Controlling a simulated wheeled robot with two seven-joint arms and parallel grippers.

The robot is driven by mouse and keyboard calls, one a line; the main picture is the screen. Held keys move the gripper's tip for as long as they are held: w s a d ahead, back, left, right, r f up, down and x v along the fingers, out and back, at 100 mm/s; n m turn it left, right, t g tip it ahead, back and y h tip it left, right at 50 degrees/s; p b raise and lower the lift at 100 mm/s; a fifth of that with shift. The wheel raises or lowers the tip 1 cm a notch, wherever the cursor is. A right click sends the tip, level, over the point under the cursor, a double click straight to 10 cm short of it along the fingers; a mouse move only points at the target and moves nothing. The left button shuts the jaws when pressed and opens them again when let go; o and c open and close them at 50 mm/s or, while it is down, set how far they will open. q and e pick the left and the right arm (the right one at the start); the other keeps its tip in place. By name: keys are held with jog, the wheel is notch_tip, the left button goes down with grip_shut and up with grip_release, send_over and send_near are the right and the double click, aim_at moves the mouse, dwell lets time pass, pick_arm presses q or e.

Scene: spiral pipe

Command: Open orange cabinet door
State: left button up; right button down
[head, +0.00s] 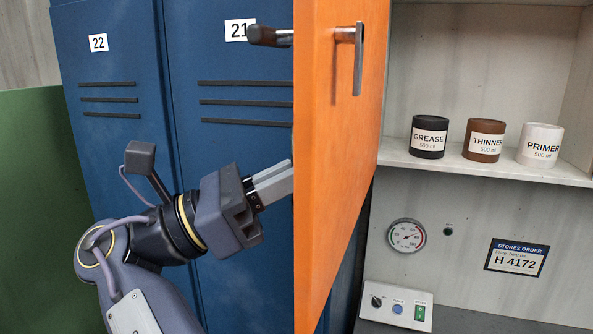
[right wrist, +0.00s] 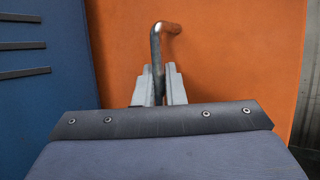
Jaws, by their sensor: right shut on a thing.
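The orange cabinet door (head: 335,190) stands swung open toward me, seen at a steep angle, with the cabinet interior exposed on its right. A metal handle (head: 358,60) is on the face I see. A dark lever (head: 270,36) juts out past the door's left edge. My right gripper (head: 274,184) reaches in from the lower left; its fingertips are hidden behind the door. In the right wrist view my right gripper (right wrist: 159,90) is shut on the bent metal door handle (right wrist: 157,50), close to the orange face (right wrist: 240,60). My left gripper is not in view.
Blue lockers (head: 110,60) numbered 22 and 21 stand behind the arm, and a green panel (head: 35,180) at far left. In the cabinet, three cans sit on a shelf (head: 470,168), above a gauge (head: 406,236) and a switch box (head: 395,304).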

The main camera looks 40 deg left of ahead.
jog(key=c, duration=1.5)
grip_release()
jog(key=shift+r, duration=0.1)
jog(key=shift+w+d, duration=0.1)
jog(key=shift+d, duration=0.05)
